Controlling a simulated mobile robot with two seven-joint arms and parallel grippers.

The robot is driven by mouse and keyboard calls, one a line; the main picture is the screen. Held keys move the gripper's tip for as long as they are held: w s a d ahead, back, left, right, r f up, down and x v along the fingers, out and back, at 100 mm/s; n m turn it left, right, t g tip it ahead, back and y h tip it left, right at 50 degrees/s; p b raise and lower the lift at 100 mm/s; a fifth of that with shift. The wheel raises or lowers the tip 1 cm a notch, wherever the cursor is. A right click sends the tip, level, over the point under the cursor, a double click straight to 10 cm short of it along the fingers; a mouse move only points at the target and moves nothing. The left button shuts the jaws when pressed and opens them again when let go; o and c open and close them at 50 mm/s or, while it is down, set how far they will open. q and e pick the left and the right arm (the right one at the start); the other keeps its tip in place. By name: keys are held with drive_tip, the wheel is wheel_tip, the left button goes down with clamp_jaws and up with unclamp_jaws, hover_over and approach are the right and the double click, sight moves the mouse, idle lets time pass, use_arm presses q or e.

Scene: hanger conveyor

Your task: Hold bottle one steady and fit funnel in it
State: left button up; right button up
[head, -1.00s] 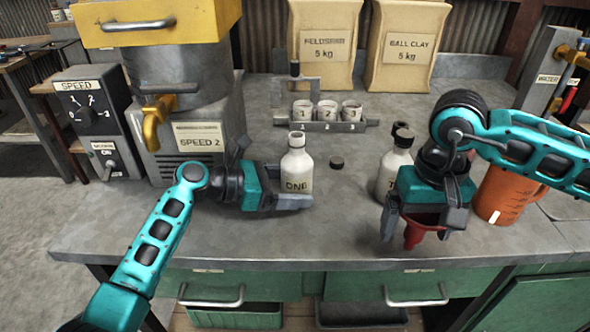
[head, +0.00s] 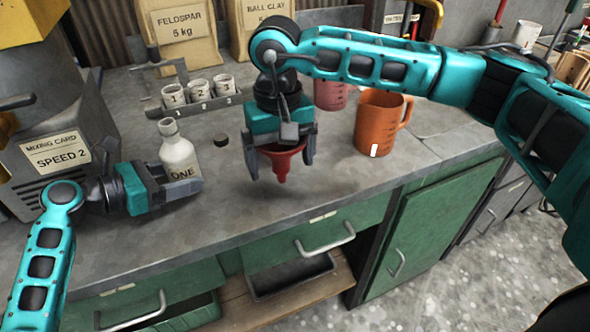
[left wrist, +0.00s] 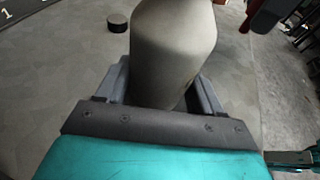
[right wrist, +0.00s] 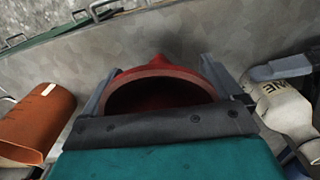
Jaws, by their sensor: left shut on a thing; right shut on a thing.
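Bottle one (head: 179,157), a pale bottle labelled ONE with an open neck, stands upright on the workbench. My left gripper (head: 178,187) is shut on its lower body from the front left; the bottle also fills the middle of the left wrist view (left wrist: 170,50). My right gripper (head: 281,165) is shut on the red funnel (head: 281,160), which hangs spout down above the bench, to the right of the bottle and apart from it. The funnel's wide mouth shows between the fingers in the right wrist view (right wrist: 160,92). There bottle one (right wrist: 287,110) lies to the right.
A small dark cap (head: 221,140) lies between bottle and funnel. An orange jug (head: 378,125) stands at right, a reddish jug (head: 331,95) behind it. A rack of numbered cups (head: 197,104) stands behind the bottle. The bench front is clear.

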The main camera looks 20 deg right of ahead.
drive_tip(key=w+a+r+m, duration=0.1)
drive_tip(key=w+a+r, duration=0.4)
drive_tip(key=a+r, duration=0.35)
drive_tip(key=w+a+r+m, duration=0.2)
drive_tip(key=w+a+r, duration=0.3)
drive_tip(key=a+r, duration=0.4)
drive_tip(key=shift+s+d+f, duration=0.1)
drive_tip(key=shift+d+f, duration=0.1)
drive_tip(key=shift+f, duration=0.6)
drive_tip(key=shift+w+d+f, duration=0.1)
drive_tip(key=shift+d+f, duration=0.1)
drive_tip(key=shift+f, duration=0.55)
drive_tip(key=shift+s+d+f, duration=0.1)
drive_tip(key=shift+d+f, duration=0.1)
drive_tip(key=shift+f, duration=0.6)
drive_tip(key=shift+f, duration=2)
drive_tip(key=o, duration=0.6)
drive_tip(key=shift+o, duration=0.2)
wheel_tip(320, 180, up, 12)
idle(0.5)
